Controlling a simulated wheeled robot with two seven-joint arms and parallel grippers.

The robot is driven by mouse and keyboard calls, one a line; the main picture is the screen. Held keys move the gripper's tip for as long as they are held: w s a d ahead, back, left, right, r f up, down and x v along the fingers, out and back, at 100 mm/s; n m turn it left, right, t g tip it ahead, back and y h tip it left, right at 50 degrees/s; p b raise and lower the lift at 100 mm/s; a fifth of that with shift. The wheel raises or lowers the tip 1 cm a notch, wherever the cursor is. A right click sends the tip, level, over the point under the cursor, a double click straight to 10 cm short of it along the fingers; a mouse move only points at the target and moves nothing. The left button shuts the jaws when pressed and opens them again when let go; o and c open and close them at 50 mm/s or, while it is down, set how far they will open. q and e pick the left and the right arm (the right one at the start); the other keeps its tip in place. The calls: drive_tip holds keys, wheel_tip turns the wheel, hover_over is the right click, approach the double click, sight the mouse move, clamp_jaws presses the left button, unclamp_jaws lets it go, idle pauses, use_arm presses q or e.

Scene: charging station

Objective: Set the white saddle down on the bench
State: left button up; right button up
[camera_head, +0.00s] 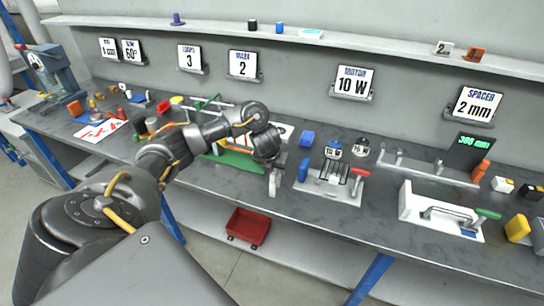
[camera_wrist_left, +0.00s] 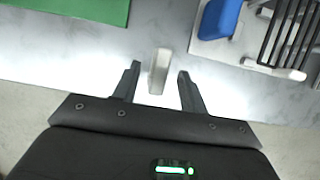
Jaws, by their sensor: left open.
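The small white saddle (camera_wrist_left: 158,70) stands out in the left wrist view, between the two open fingers of my left gripper (camera_wrist_left: 159,76). A gap shows on each side of it, so neither finger appears to touch it. It is near the front edge of the grey bench (camera_wrist_left: 60,62) and seems to rest on the top, though its underside is hidden. My right gripper is out of view.
A green plate (camera_wrist_left: 75,10) lies to the left of the saddle. To the right is the fixture plate (camera_head: 325,198) with a blue block (camera_head: 305,170), dark bars and a red handle. A red bin (camera_head: 248,228) sits below the bench.

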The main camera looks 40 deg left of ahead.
use_arm(q)
drive_tip(key=p+v, duration=0.3)
drive_tip(key=v, duration=0.5)
drive_tip(key=shift+s+r, duration=0.15)
drive_tip(key=shift+r, duration=0.15)
drive_tip(key=shift+d, duration=0.1)
